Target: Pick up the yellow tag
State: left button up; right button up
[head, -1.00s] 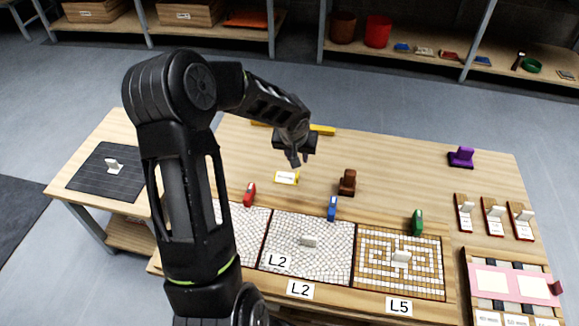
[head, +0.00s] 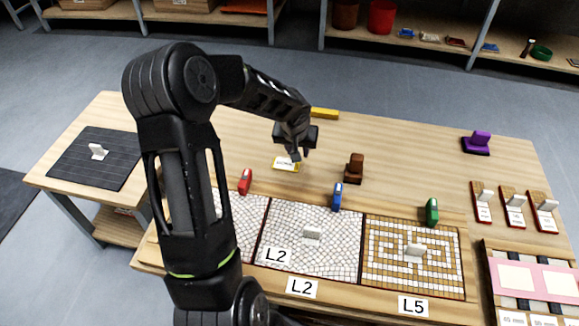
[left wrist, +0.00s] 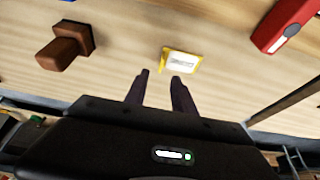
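The yellow tag (head: 281,165) lies on the wooden table, a small plate with a yellow border and a white printed label. My left gripper (head: 296,156) is just above and beside it and partly overlaps it in the head view. In the left wrist view the tag (left wrist: 182,62) shows just beyond the fingertips, nearer the right finger. My left gripper (left wrist: 159,77) is open there, with nothing between its two dark fingers. My right gripper is not in view.
A brown stamp-like block (head: 355,168) stands right of the tag. Red (head: 245,181), blue (head: 338,196) and green (head: 432,211) tools stand along the mosaic panels (head: 330,255). A yellow bar (head: 325,114) lies behind the gripper. The table between the brown block and the purple block (head: 477,143) is clear.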

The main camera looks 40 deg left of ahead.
aim_at(286, 161)
pick_arm(q)
jog(key=shift+x, duration=1.25)
jog(key=b+x, duration=0.1)
jog(key=x, duration=0.4)
jog(key=shift+f, duration=0.2)
jog(key=shift+s, duration=0.1)
jog(key=shift+r, duration=0.1)
grip_shut()
